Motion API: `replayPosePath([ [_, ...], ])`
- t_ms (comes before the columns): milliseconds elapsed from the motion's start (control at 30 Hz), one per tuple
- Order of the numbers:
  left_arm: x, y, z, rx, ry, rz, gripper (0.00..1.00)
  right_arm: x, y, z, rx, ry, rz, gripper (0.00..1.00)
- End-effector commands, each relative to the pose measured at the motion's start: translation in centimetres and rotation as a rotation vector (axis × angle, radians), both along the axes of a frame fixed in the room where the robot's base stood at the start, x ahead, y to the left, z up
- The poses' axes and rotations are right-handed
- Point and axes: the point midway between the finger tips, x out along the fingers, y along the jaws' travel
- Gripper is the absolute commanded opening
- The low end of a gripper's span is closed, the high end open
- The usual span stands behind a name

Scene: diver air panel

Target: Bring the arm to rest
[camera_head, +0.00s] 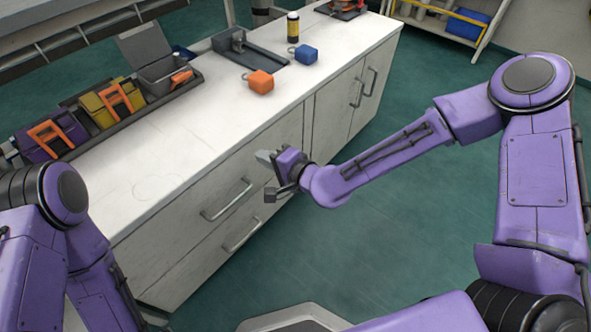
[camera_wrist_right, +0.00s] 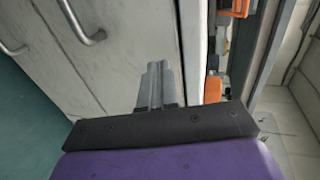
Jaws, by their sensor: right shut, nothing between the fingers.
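My right arm is purple and reaches in from the right in the head view. Its right gripper (camera_head: 266,157) is shut and empty, in front of the white counter's drawer side, near the top edge. In the right wrist view the closed grey fingers (camera_wrist_right: 154,85) point along the cabinet front, with nothing between them. My left arm shows at the lower left of the head view, but its gripper is out of the picture.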

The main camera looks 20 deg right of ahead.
Motion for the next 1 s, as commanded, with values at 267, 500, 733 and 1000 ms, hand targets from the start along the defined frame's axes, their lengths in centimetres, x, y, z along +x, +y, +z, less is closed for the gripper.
replayPosePath([
  [267, 0.0, 0.0, 2.2, 0.000, 0.000, 0.000, 0.85, -6.1, -3.9, 2.5, 0.003, 0.003, 0.002, 0.00],
  [500, 0.0, 0.0, 4.4, 0.000, 0.000, 0.000, 0.85, -8.6, -5.5, 3.2, 0.001, 0.005, 0.001, 0.00],
  [733, 0.0, 0.0, 4.2, -0.001, 0.001, 0.000, 0.85, -8.7, -5.5, 3.0, 0.000, 0.004, 0.004, 0.00],
  [1000, 0.0, 0.0, 4.2, -0.001, 0.001, 0.000, 0.85, -10.7, -9.7, -4.7, -0.268, 0.209, -0.105, 0.00],
])
